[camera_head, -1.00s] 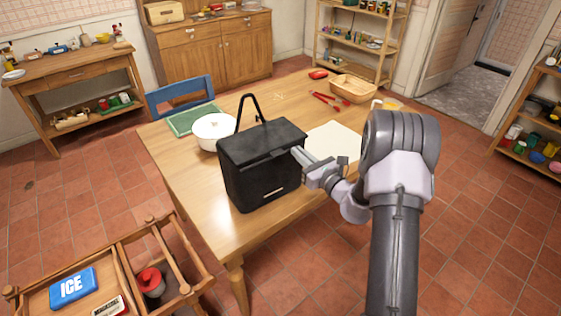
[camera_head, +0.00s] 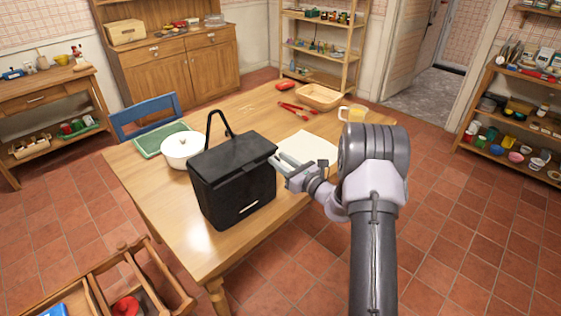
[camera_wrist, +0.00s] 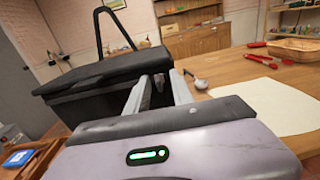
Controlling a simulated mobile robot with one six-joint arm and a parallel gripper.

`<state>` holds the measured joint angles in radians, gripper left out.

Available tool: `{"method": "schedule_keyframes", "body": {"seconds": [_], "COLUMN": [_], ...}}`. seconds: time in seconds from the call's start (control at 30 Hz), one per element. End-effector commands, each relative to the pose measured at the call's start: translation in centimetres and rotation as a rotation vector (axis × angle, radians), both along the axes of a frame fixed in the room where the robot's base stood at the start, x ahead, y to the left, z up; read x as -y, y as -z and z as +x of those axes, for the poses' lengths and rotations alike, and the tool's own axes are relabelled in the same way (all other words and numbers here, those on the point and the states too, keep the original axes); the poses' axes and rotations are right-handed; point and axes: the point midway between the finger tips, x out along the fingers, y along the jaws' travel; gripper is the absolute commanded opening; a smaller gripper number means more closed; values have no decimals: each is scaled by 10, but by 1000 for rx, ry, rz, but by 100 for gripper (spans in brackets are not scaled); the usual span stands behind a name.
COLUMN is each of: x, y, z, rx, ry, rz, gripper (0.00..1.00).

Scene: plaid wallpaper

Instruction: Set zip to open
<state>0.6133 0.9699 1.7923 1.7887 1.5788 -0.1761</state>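A black box-shaped cooler bag (camera_head: 232,185) with a raised black handle (camera_head: 208,130) stands upright on the wooden table. Its lid looks down; whether the zip is open or shut is too small to tell. My gripper (camera_head: 277,159) is at the bag's upper right corner in the head view. In the wrist view, the bag (camera_wrist: 80,95) is ahead and left, and the fingers of my gripper (camera_wrist: 155,78) are apart. A small dark piece shows between them, perhaps part of the bag. I cannot tell if they touch the bag.
A white pot (camera_head: 178,150) and green tray (camera_head: 160,140) are left of the bag. A wooden cart (camera_head: 95,290) is front left.

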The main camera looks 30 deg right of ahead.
Motion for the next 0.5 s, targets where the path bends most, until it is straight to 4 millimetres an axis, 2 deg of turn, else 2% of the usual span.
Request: {"method": "schedule_keyframes", "body": {"seconds": [0.17, 0.27, 0.37, 0.5], "x": [0, 4, 9, 20], "y": [0, 0, -2, -3], "z": [-2, -11, -32, -75], "rx": [0, -2, -2, -3], "ry": [0, 2, 4, 5], "rz": [0, 0, 3, 2], "gripper": [28, 28, 28, 28]}}
